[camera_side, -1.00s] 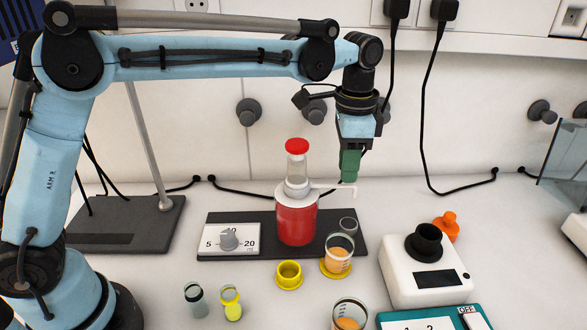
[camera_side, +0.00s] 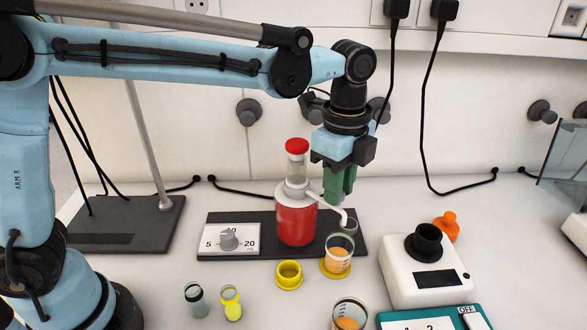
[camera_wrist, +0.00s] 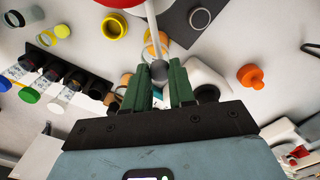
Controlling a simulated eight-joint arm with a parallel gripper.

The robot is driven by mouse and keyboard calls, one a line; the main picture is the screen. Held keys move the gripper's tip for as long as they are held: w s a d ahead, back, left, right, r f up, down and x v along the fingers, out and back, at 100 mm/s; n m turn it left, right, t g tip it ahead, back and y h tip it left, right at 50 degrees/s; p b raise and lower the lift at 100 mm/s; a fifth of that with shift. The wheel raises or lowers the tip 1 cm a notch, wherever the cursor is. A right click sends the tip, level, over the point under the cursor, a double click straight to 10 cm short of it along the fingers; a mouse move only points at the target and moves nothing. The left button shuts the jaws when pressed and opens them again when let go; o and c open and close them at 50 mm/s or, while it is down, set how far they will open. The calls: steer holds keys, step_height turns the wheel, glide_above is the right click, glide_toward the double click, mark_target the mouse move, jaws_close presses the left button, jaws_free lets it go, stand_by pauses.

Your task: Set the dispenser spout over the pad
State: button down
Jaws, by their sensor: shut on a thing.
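The dispenser (camera_side: 296,222) is a red bottle with a white collar and a clear, red-capped top, upright on a dark base plate. Its white spout (camera_side: 329,207) points right and toward the front, its tip near the back rim of a beaker of orange juice (camera_side: 338,262). The beaker stands on a yellow disc (camera_side: 334,274); I cannot tell for certain which thing is the pad. My gripper (camera_side: 338,198) has green fingers shut on the spout. In the wrist view the spout (camera_wrist: 153,32) runs between the fingers (camera_wrist: 158,85); its grey end partly covers the beaker behind.
A small grey ring (camera_side: 348,225) lies on the base plate (camera_side: 225,218) behind the beaker. A yellow cup (camera_side: 289,275) stands front left of it, and another orange beaker (camera_side: 349,318) in front. A white device (camera_side: 425,275) with a black top stands right. Small vials (camera_side: 230,303) stand front left.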

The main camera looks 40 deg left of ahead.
steer(key=shift+s+m, duration=0.3)
stand_by(0.4)
steer(key=c, duration=0.9)
jaws_free()
steer(key=shift+c, duration=0.2)
step_height(320, 180, up, 12)
steer(key=shift+a, duration=0.1)
